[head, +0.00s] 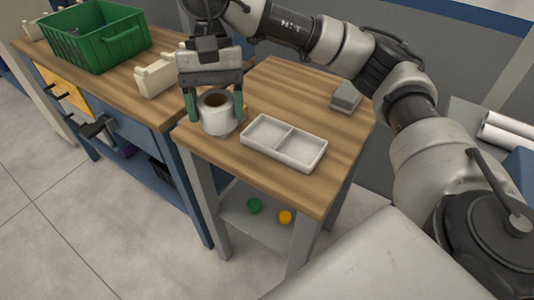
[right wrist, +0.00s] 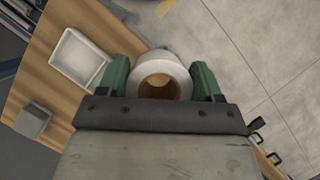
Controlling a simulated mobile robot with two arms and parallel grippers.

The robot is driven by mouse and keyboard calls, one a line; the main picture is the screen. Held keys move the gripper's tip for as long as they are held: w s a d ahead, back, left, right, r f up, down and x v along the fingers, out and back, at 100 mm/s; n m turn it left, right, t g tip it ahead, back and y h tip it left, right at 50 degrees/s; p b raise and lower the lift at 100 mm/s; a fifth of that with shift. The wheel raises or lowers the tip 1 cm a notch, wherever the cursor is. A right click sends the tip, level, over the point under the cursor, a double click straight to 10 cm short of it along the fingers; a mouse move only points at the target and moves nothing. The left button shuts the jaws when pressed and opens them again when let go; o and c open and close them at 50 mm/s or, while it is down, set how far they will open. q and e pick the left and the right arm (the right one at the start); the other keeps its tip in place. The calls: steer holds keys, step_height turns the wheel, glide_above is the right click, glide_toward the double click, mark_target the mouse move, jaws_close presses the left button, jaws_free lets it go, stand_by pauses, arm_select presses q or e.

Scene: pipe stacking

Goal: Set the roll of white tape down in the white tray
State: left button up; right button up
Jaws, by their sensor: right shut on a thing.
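The roll of white tape (head: 217,120) has a brown core and is between the green fingers of my right gripper (head: 213,106), at the left of the small wooden table. The gripper points down and is shut on the roll's sides. The roll is upright with its hole facing up; I cannot tell whether it touches the tabletop. In the right wrist view the roll (right wrist: 160,69) sits between both fingers. The white tray (head: 281,159) has two empty compartments and lies on the table to the right of the roll, apart from it. My left gripper is not in view.
A grey block (head: 346,97) sits at the table's back right. A green crate (head: 95,39) and a cream-coloured holder (head: 157,81) stand on the bench at left. The tabletop (head: 290,85) behind the tray is clear. Green and orange round things lie on the lower shelf.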

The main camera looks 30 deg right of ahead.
steer(key=shift+f, duration=0.15)
steer(key=shift+w+d+f, duration=0.1)
steer(key=shift+d, duration=0.15)
steer(key=d+f, duration=0.2)
steer(key=d, duration=0.1)
steer(key=w+d+f, duration=0.1)
steer(key=d+f, duration=0.1)
steer(key=d, duration=0.2)
steer(key=d+f+b, duration=0.1)
steer(key=d+f, duration=0.1)
steer(key=d, duration=0.2)
steer(key=shift+w+f, duration=0.3)
steer(key=shift+w, duration=0.05)
step_height(320, 180, down, 4)
steer(key=shift+r+b, duration=0.1)
steer(key=shift+b, duration=0.2)
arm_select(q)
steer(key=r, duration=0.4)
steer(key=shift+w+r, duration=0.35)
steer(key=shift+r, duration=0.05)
arm_select(e)
steer(key=o, duration=0.7)
steer(key=shift+c, duration=0.2)
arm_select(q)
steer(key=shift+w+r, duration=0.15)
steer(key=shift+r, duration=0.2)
